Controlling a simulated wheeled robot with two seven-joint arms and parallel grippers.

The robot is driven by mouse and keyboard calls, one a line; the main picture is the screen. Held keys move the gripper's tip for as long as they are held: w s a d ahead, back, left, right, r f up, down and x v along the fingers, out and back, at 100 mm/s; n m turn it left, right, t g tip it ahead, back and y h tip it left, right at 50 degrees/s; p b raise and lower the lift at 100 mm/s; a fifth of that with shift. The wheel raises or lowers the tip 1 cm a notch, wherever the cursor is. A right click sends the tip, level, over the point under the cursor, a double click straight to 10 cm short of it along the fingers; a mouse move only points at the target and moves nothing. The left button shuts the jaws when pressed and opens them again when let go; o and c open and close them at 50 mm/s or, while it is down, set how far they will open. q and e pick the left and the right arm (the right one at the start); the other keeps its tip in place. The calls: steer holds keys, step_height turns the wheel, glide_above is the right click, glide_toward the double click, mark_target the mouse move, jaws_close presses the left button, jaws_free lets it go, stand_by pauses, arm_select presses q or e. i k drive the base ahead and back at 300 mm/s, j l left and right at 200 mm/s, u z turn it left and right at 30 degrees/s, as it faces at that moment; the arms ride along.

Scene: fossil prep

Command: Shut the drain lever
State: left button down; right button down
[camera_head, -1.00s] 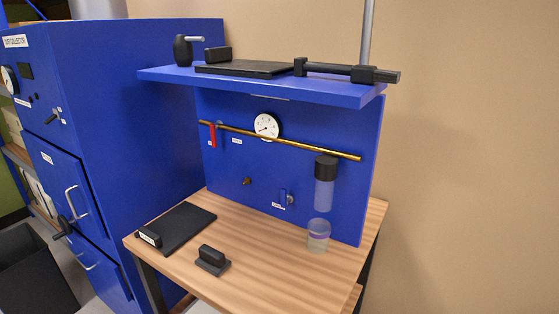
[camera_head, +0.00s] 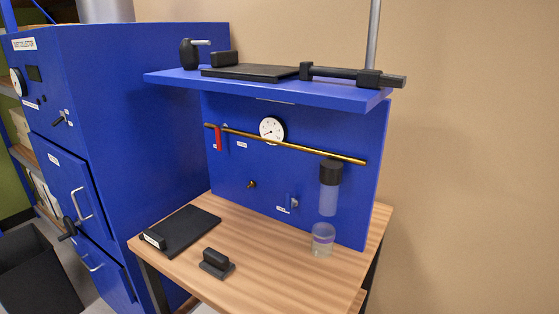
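A blue upright panel (camera_head: 225,165) stands at the back of the wooden bench and carries a brass pipe (camera_head: 300,147). A small blue lever (camera_head: 290,201) sits low on the panel beside a label too small to read; it may be the drain lever, and it looks roughly upright. A red lever (camera_head: 218,138) hangs down at the pipe's left end. A black-capped clear bowl (camera_head: 328,200) hangs below the pipe's right end. A clear cup (camera_head: 322,246) stands on the bench under it, with some liquid inside. Neither of my grippers shows.
A blue shelf (camera_head: 330,93) with black tools juts out above the panel. A black flat plate (camera_head: 186,229) and a black block (camera_head: 216,265) lie on the bench (camera_head: 275,262). A blue cabinet (camera_head: 150,130) stands at left. The bench's front middle is clear.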

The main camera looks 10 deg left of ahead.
mark_target(289, 204)
steer(key=i+j, duration=0.1)
steer(key=j, duration=0.8)
steer(key=i+j, duration=0.15)
steer(key=j, duration=0.35)
